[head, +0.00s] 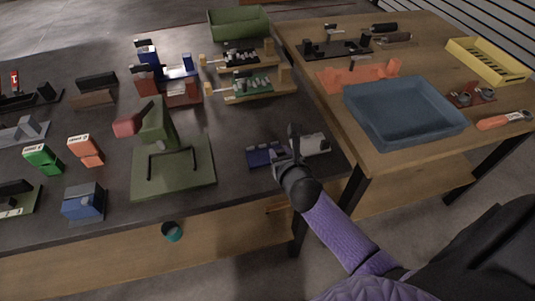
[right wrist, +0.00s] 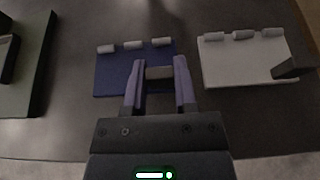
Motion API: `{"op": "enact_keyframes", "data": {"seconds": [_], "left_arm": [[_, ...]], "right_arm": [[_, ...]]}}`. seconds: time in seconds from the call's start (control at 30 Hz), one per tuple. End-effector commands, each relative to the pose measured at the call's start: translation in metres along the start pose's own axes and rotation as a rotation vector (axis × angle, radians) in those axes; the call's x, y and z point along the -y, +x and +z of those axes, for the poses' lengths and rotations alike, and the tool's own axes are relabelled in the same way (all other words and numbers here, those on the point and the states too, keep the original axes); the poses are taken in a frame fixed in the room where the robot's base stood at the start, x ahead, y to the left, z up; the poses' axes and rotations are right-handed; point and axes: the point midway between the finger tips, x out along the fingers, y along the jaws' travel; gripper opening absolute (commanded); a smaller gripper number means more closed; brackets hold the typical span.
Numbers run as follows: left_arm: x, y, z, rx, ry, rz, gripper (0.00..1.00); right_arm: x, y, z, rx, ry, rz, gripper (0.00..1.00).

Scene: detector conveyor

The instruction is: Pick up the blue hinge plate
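The blue hinge plate (head: 262,156) lies flat on the dark table near its front right corner. In the right wrist view the blue plate (right wrist: 116,75) shows a row of grey knuckles along its far edge. My right gripper (head: 289,153) is over its right part. In the wrist view the two purple fingers of my right gripper (right wrist: 160,65) stand apart on both sides of a small grey block at the plate's right side. Whether they press on it I cannot tell. The fingers hide part of the plate. My left gripper is not in view.
A white hinge plate (head: 315,145) lies just right of the blue one; it also shows in the wrist view (right wrist: 238,62). A green fixture (head: 172,185) stands to the left. A blue-grey bin (head: 405,112) sits on the wooden table at right. The table's front edge is close.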

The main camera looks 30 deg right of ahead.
Motion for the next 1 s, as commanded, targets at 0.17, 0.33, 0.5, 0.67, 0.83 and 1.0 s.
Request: {"op": "enact_keyframes", "data": {"seconds": [0.17, 0.33, 0.5, 0.67, 0.83, 1.0], "left_arm": [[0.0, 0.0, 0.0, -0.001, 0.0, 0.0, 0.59], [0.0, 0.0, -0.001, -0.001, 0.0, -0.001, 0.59], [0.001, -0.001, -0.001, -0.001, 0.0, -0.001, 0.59], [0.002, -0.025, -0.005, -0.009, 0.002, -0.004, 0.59], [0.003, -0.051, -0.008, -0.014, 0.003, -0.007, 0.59], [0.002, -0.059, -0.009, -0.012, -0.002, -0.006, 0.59]], "right_arm": [[0.0, 0.0, 0.0, 0.0, 0.0, 0.0, 0.0], [0.0, 0.0, 0.0, 0.001, 0.0, 0.001, 0.0], [0.0, -0.001, 0.002, 0.001, 0.0, 0.001, 0.0], [0.0, -0.015, 0.037, 0.007, -0.004, 0.001, 0.0], [0.0, -0.032, 0.078, 0.006, -0.004, 0.001, 0.0], [0.0, -0.039, 0.094, 0.003, -0.001, 0.0, 0.0]]}}
